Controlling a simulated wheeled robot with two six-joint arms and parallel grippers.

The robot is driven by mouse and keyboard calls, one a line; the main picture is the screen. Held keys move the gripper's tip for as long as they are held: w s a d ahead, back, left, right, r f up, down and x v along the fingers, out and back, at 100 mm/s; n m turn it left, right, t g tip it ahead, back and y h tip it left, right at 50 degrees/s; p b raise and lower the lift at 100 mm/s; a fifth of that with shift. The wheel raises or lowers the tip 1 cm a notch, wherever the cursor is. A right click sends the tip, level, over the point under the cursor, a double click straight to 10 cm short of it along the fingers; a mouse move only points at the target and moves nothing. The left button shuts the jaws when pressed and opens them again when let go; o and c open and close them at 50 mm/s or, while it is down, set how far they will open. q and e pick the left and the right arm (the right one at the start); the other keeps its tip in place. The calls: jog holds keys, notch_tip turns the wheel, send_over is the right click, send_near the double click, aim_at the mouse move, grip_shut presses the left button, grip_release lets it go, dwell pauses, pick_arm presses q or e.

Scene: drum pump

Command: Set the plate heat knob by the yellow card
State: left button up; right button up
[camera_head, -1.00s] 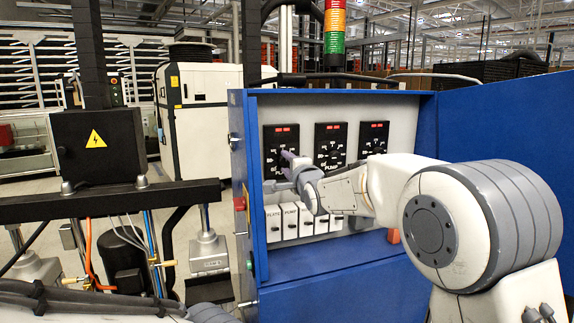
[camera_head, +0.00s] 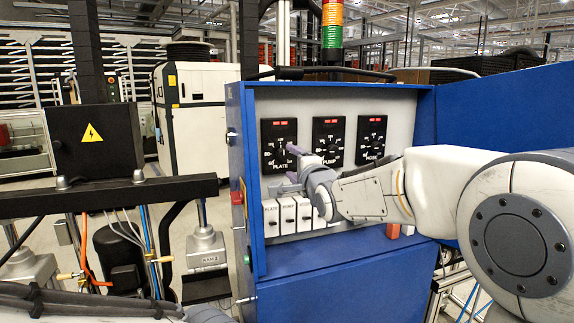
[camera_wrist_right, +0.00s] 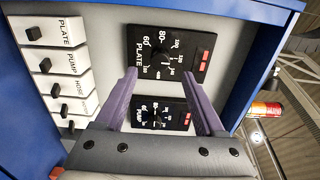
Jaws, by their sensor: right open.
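The plate panel (camera_head: 279,146) is a black square marked PLATE with a scale and red digits, leftmost of three on the grey cabinet face. It also shows in the right wrist view (camera_wrist_right: 196,36), turned sideways; its small knob sits at the middle of the scale. My right gripper (camera_head: 291,164) is open and empty, its purple fingers near the panel's lower right corner. In the right wrist view the fingers (camera_wrist_right: 159,75) point toward the plate panel, with its lower edge between their tips. Contact cannot be told. I cannot make out a yellow card. My left gripper is not visible.
The pump panel (camera_head: 329,140) and hose panel (camera_head: 371,138) stand to the right. White labelled switches (camera_head: 271,217) line up below, partly behind my right wrist. A blue side panel (camera_head: 492,112) bounds the right. A black box (camera_head: 95,143) with a yellow warning sign stands left.

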jog(key=v, duration=0.4)
jog(key=shift+s+d+b, duration=0.15)
jog(key=shift+s+b, duration=0.05)
jog(key=shift+b, duration=0.2)
jog(key=s+a+f+n+g+h+p, duration=0.15)
jog(key=s+a+f+n+g, duration=0.25)
jog(key=s+f+n+g, duration=0.75)
jog(key=s+d+f+n+g+h+p, duration=0.1)
jog(key=s+f+n+g, duration=0.1)
jog(key=s, duration=0.7)
jog(key=s+d+f+n+g+h+p, duration=0.1)
jog(key=s+d+f+n, duration=0.1)
jog(key=s+f+n, duration=0.3)
jog(key=s+d+f+n+g+h, duration=0.1)
jog(key=s+f, duration=0.5)
jog(key=s, duration=0.7)
jog(key=shift+s+d+n+g+p, duration=0.4)
jog(key=shift+d+n+g, duration=0.4)
jog(key=shift+n, duration=0.35)
jog(key=shift+w, duration=0.1)
